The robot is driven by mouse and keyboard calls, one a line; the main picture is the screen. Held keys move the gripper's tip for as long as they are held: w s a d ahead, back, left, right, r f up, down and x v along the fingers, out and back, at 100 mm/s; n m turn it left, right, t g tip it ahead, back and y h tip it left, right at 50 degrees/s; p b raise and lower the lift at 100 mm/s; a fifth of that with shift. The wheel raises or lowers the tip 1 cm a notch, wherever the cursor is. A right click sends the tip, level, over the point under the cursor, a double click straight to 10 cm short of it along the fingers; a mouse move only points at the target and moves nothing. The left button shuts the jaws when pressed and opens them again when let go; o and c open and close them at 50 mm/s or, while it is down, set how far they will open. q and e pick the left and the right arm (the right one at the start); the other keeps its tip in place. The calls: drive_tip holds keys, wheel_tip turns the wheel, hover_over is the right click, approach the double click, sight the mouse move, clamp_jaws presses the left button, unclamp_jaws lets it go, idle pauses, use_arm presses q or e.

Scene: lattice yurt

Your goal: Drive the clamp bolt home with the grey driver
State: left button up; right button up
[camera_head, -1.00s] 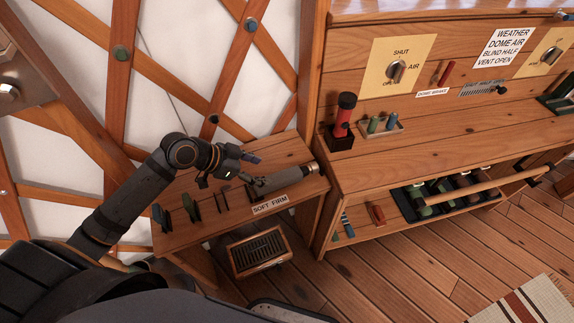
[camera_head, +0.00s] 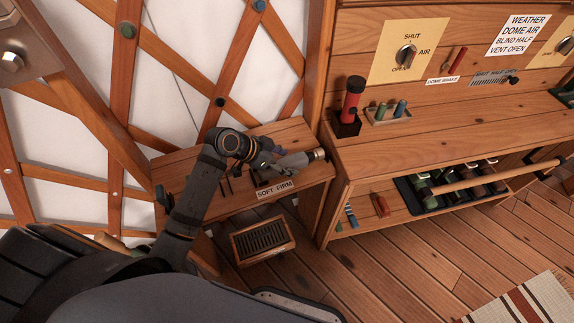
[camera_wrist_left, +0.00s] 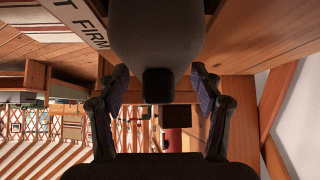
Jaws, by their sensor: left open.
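The grey driver (camera_head: 300,160) lies on the small wooden side table, its pale end towards the right. My left gripper (camera_head: 271,160) is open and low over the table at the driver's left part, hiding some of it. In the left wrist view, a large grey body (camera_wrist_left: 152,40), seemingly the driver, sits between the two spread fingers (camera_wrist_left: 158,92); no grip on it shows. A bright hex bolt head (camera_head: 12,61) on a metal plate (camera_head: 28,35) at the far upper left looks like the clamp bolt. My right gripper is out of view.
The side table (camera_head: 310,184) carries a SOFT FIRM label (camera_head: 275,189); other small tools there are mostly hidden by my arm. A slatted box (camera_head: 262,241) is on the floor. The workbench (camera_head: 450,120) stands right, with a red-and-black torch (camera_head: 352,98). The lattice wall is behind.

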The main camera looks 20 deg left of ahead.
use_arm(q)
drive_tip(key=shift+w+d+f, duration=0.15)
drive_tip(key=shift+d+f, duration=0.05)
clamp_jaws()
idle(0.3)
drive_tip(key=shift+r, duration=0.1)
